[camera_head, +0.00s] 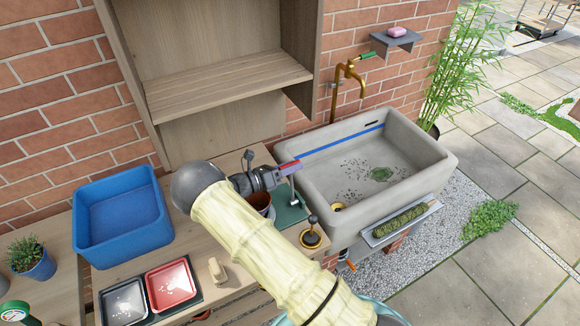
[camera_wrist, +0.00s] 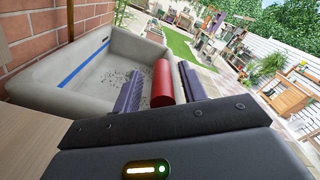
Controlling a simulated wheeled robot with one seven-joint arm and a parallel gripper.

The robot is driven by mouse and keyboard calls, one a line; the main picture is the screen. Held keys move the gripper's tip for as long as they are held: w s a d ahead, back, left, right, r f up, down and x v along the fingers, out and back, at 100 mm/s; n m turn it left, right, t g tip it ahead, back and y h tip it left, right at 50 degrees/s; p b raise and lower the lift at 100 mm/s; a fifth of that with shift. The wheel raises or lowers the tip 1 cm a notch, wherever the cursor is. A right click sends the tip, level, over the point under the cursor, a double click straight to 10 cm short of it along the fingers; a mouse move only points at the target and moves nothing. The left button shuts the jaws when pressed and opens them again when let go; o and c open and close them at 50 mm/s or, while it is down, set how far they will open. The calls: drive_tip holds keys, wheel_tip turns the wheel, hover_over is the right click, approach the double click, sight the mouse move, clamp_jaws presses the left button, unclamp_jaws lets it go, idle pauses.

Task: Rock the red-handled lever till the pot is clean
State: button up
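The red handle (camera_head: 289,168) of the lever shows at the tip of my arm, above a grey metal post on a green base plate (camera_head: 291,214) beside the sink. In the wrist view the red handle (camera_wrist: 163,82) is a cylinder between my gripper's two fingers (camera_wrist: 165,88). The fingers stand apart, with a narrow gap visible on the left of the handle; my gripper is open around it. In the head view my gripper (camera_head: 284,171) hides part of the lever. A terracotta pot (camera_head: 260,201) stands just below, partly hidden by my arm; its cleanliness cannot be told.
A stone sink (camera_head: 440,162) with dark specks and a green drain patch lies right, under a brass tap (camera_head: 349,72). A black-knobbed brass lever (camera_head: 311,230) stands at the bench edge. A blue bin (camera_head: 121,214), black tray (camera_head: 124,302) and red tray (camera_head: 171,284) are left.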

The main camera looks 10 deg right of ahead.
drive_tip(key=shift+r, duration=0.1)
drive_tip(key=b+v, duration=0.4)
drive_tip(key=v, duration=1.3)
drive_tip(key=shift+s+a+b, duration=0.1)
drive_tip(key=shift+a+b, duration=0.1)
drive_tip(key=shift+b, duration=0.15)
drive_tip(key=shift+d, duration=0.1)
drive_tip(key=c, duration=0.5)
drive_tip(key=d+m+g+y, duration=0.1)
drive_tip(key=d, duration=0.1)
drive_tip(key=d+m+g+y, duration=0.1)
drive_tip(key=d, duration=0.2)
drive_tip(key=s+d+m+g+y, duration=0.1)
drive_tip(key=d+m, duration=0.1)
drive_tip(key=shift+d+r+g, duration=0.2)
drive_tip(key=shift+d+g, duration=0.2)
clamp_jaws()
drive_tip(key=s+d+r+m+y, duration=0.3)
drive_tip(key=s+d+m+y, duration=0.3)
drive_tip(key=s+m, duration=0.3)
drive_tip(key=s+d+r+m+y, duration=0.4)
drive_tip(key=s+d+m+y, duration=0.2)
drive_tip(key=m, duration=0.9)
drive_tip(key=s+y, duration=0.2)
drive_tip(key=s, duration=0.2)
drive_tip(key=shift+s+m+t, duration=0.3)
drive_tip(key=shift+t, duration=0.1)
